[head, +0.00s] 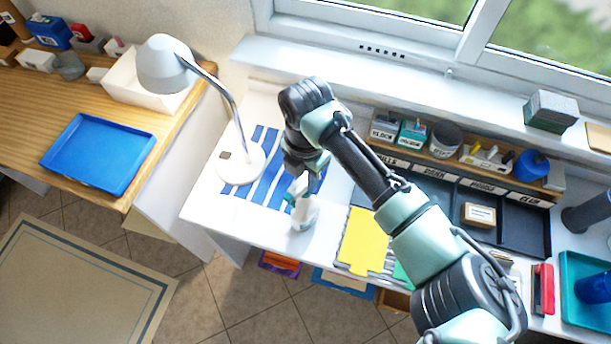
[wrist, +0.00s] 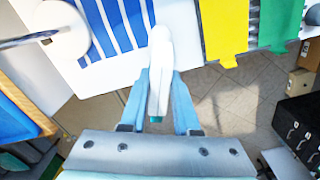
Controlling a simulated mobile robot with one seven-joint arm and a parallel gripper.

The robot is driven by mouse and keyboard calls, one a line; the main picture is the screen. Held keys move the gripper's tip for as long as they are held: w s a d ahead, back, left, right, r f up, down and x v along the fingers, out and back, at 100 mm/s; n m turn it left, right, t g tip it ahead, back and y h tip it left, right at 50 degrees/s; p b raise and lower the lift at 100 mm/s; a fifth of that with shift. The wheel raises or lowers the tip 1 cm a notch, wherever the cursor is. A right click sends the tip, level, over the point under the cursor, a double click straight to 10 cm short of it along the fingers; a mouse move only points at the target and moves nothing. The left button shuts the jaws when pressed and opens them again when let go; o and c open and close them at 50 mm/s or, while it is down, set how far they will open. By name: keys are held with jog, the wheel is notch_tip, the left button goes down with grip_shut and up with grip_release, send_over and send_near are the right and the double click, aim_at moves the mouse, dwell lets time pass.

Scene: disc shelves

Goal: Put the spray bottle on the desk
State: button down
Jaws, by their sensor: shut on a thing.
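The spray bottle (head: 303,214) is white with a teal part near its top. In the head view it hangs upright under my gripper (head: 305,182), over the front part of the white desk (head: 208,208). In the wrist view the white bottle (wrist: 160,60) lies between the two pale blue fingers of my gripper (wrist: 160,88), which is shut on it. I cannot tell whether its base touches the desk. The fingers and wrist hide part of its top.
A white lamp (head: 242,163) stands left of the bottle, on a blue-striped area. A yellow sheet (head: 362,240) lies to the right. Behind it is a black tray (head: 470,190) with several compartments. A wooden table with a blue tray (head: 98,154) is at left.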

jog(key=shift+s+f, duration=0.25)
jog(key=shift+f, duration=0.3)
jog(key=c, duration=0.6)
grip_release()
jog(key=shift+f, duration=0.15)
jog(key=shift+c, duration=0.2)
